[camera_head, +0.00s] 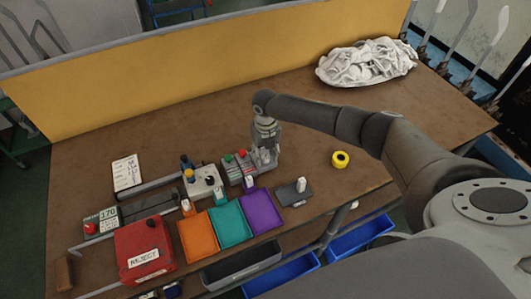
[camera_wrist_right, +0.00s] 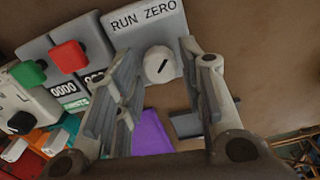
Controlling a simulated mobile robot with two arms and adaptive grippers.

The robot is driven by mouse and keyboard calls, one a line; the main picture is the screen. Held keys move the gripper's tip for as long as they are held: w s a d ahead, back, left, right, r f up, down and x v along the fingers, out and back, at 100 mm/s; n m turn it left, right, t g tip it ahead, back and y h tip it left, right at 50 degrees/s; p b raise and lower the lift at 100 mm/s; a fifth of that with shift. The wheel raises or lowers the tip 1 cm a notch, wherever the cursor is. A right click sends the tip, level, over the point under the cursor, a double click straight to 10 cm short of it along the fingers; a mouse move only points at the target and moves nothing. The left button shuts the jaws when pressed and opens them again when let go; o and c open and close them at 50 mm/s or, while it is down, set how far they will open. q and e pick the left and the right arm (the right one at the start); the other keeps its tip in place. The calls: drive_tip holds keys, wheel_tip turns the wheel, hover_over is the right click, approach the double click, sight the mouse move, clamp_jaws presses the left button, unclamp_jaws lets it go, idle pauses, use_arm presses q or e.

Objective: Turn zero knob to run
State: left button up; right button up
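The zero knob (camera_wrist_right: 160,66) is round and pale, on a grey panel (camera_wrist_right: 146,22) lettered RUN ZERO, in the right wrist view. Its dark mark is slanted, with its upper end toward the ZERO side. My right gripper (camera_wrist_right: 160,95) is open, with one finger on each side of the knob in that view. I cannot tell whether a finger touches it. In the head view the right gripper (camera_head: 266,150) points down at the right end of the grey counter box (camera_head: 238,174) and hides the knob. My left gripper is out of view.
A green button (camera_wrist_right: 29,73), a red button (camera_wrist_right: 68,56) and counter displays sit beside the knob panel. Orange (camera_head: 198,241), teal (camera_head: 231,224) and purple (camera_head: 261,212) trays lie in front. A yellow roll (camera_head: 340,160) lies to the right, with clear table around it.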

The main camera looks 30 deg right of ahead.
drive_tip(key=shift+f, duration=0.4)
drive_tip(key=shift+c, duration=0.4)
drive_tip(key=c, duration=0.7)
drive_tip(key=shift+o, duration=0.2)
